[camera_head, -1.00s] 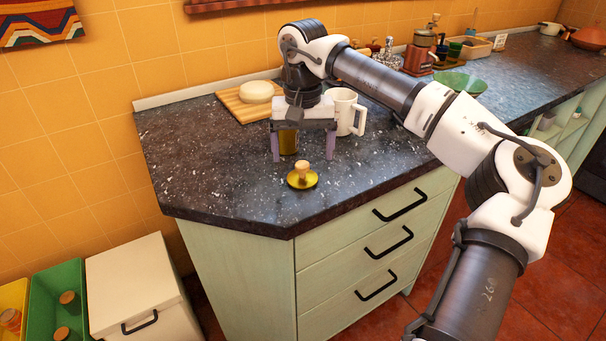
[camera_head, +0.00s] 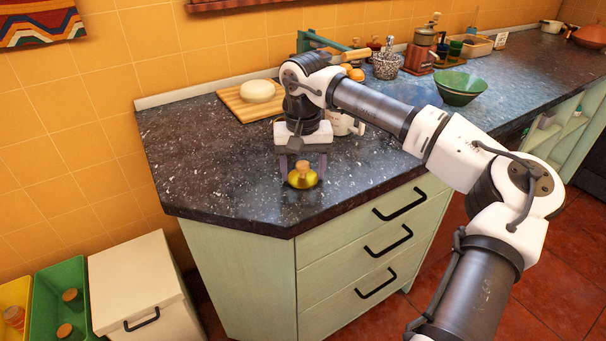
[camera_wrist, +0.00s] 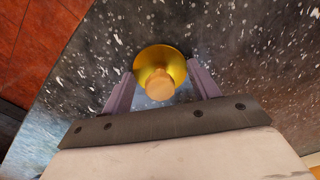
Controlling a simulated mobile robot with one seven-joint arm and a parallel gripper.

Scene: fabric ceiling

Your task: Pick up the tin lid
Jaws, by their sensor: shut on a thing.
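The tin lid (camera_head: 302,180) is a round, shiny gold disc with a light wooden knob. It is at the front corner of the dark speckled counter. It also shows in the wrist view (camera_wrist: 160,55), with its knob pointing toward the camera. My gripper (camera_head: 303,174) points down over it, with one purple-grey finger on each side. In the wrist view my gripper (camera_wrist: 160,72) is shut on the lid, the fingers at its left and right edges. I cannot tell whether the lid touches the counter or is slightly raised.
A white mug (camera_head: 343,124) stands behind my gripper, partly hidden. A wooden board (camera_head: 236,105) with a pale round item (camera_head: 258,91) lies at the back left. A green bowl (camera_head: 459,85) is farther right. The counter left of the lid is clear down to its front edge.

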